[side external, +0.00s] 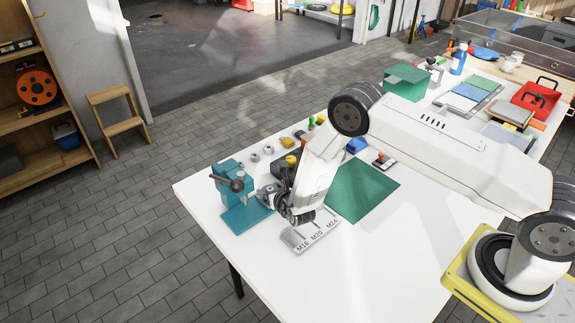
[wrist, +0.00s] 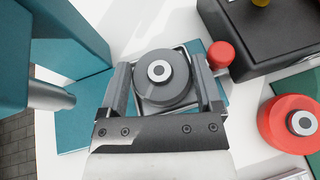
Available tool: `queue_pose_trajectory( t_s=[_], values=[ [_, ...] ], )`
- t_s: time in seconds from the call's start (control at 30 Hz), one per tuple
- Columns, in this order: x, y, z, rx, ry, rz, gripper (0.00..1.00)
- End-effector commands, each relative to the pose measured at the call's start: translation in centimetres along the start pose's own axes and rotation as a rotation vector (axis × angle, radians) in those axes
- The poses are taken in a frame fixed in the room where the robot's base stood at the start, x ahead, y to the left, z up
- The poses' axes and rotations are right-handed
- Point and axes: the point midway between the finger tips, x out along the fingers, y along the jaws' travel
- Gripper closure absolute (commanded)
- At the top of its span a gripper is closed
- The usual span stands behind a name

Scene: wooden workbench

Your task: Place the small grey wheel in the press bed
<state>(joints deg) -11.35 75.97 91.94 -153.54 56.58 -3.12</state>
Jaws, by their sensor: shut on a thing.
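The small grey wheel (wrist: 165,77) shows in the wrist view with a pale hub and a dark bore. My gripper (wrist: 165,88) is shut on it, one finger on each side. The gripper (side external: 268,197) is low beside the teal press (side external: 227,177) in the side view, where I cannot make out the wheel. The press base plate (wrist: 74,132) lies under the gripper, and the ram (wrist: 50,96) is to the left. A light metal square edge, perhaps the press bed, shows around the wheel. I cannot tell whether the wheel rests in it or hangs just above.
A red wheel (wrist: 287,124) and a black box (wrist: 268,32) are to the right in the wrist view. A small red knob (wrist: 221,54) is close to the right finger. A grey plate marked M16, M20, M24 (side external: 311,236) and a green mat (side external: 362,190) lie nearby.

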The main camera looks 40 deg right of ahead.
Motion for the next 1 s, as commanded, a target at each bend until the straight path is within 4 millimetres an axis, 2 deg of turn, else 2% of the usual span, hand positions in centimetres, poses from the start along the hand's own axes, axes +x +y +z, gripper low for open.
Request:
queue_pose_trajectory(
  t_s=[0.27,0.3,0.33,0.8,1.0],
  values=[
    [0.1,0.0,-0.2,0.000,0.000,0.000,0.79],
    [0.1,0.0,-0.3,0.000,0.000,0.000,0.11],
    [0.1,0.0,-0.3,0.000,0.000,0.000,0.02],
    [0.0,0.0,0.1,0.000,0.000,0.000,0.02],
    [-1.1,0.1,0.0,-0.001,0.001,0.001,0.02]
  ],
)
